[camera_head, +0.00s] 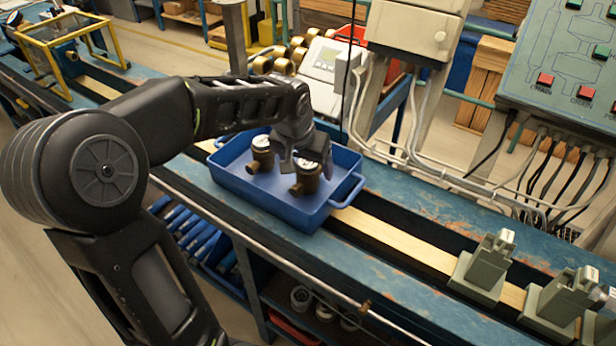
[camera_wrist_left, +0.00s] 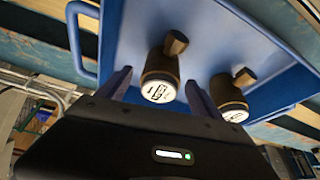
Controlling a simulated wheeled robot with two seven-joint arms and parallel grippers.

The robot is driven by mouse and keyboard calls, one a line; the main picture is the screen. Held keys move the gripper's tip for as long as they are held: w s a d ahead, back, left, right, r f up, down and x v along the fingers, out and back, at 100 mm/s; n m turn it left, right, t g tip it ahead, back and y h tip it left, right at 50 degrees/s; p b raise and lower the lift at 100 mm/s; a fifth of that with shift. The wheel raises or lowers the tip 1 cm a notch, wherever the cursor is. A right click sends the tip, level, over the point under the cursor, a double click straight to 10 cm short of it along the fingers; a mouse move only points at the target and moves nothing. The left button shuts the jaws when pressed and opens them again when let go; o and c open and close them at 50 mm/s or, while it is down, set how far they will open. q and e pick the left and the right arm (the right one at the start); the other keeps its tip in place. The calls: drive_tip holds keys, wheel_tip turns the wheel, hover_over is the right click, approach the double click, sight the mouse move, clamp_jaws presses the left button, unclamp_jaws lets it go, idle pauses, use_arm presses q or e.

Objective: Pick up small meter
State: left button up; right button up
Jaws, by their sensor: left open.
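Two small brass meters with white round dials stand upright in a blue tray (camera_head: 232,178). The right meter (camera_head: 307,181) is under my left gripper (camera_head: 304,166). The left meter (camera_head: 262,153) stands beside the gripper. In the left wrist view, the right meter (camera_wrist_left: 161,80) sits between the two spread fingers of my left gripper (camera_wrist_left: 159,92), with no clear contact on either side. The left meter (camera_wrist_left: 229,98) is outside the fingers, close to the right-hand finger. My left gripper is open. My right gripper is not in view.
The tray stands on a worn blue bench (camera_head: 415,235). Grey clamps (camera_head: 484,268) stand on the bench at the right. A control panel (camera_head: 566,60) with red and green buttons and a grey box (camera_head: 412,28) with cables are behind.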

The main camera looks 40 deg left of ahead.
use_arm(q)
drive_tip(key=shift+c, duration=0.4)
clamp_jaws()
idle(0.6)
